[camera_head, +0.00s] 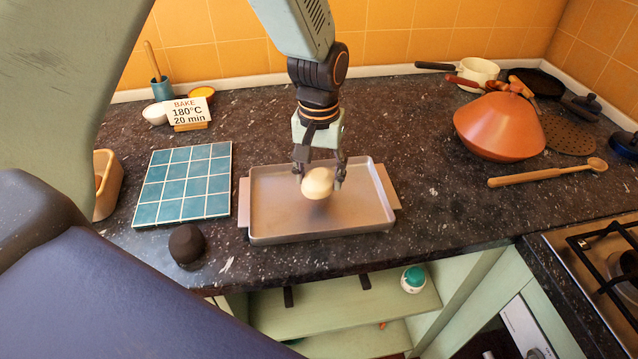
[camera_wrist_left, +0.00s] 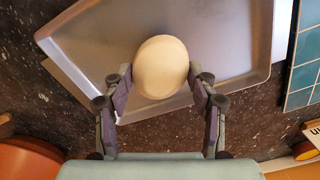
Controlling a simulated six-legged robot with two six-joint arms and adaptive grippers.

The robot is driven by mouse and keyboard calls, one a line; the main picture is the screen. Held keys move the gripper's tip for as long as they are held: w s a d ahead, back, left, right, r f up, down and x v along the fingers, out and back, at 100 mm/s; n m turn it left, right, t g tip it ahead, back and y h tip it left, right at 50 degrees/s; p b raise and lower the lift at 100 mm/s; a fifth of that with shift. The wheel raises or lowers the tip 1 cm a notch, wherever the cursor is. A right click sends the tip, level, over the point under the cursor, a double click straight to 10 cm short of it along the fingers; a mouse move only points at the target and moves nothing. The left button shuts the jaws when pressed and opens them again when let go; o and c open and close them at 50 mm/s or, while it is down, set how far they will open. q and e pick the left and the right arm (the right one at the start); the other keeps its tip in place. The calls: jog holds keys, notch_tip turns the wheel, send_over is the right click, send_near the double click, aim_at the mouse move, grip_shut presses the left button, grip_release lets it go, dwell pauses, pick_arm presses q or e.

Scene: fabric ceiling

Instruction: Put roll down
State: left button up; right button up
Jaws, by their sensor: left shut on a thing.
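A pale, cream-coloured round roll (camera_head: 318,183) is between the fingers of my left gripper (camera_head: 319,176), which is shut on it. The roll is over the middle of a grey metal baking tray (camera_head: 275,222) with a handle at each short end. A shadow lies on the tray floor below the roll, and the roll looks a little above it. In the left wrist view the roll (camera_wrist_left: 161,66) sits between the two dark fingertips (camera_wrist_left: 161,82), with the tray (camera_wrist_left: 225,50) behind it. My right gripper is not in view.
Left of the tray are a blue tiled board (camera_head: 183,184) and a dark brown round lump (camera_head: 187,244). A bake card (camera_head: 188,112) stands behind. An orange conical pot (camera_head: 500,125) and a wooden spoon (camera_head: 545,173) are at the right, near a stove (camera_head: 600,265).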

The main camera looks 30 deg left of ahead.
aim_at(319, 185)
pick_arm(q)
jog(key=shift+s+f, duration=0.2)
jog(key=shift+f, duration=1)
jog(key=shift+s+a+f, duration=0.1)
jog(key=shift+s+a, duration=0.1)
jog(key=shift+w+f, duration=0.15)
jog(key=shift+w, duration=0.05)
jog(key=o, duration=0.9)
jog(key=shift+w+d, duration=0.1)
jog(key=shift+d, duration=0.1)
jog(key=shift+o, duration=1.2)
jog(key=shift+s+a, duration=0.15)
jog(key=shift+s, duration=0.05)
jog(key=shift+w, duration=0.1)
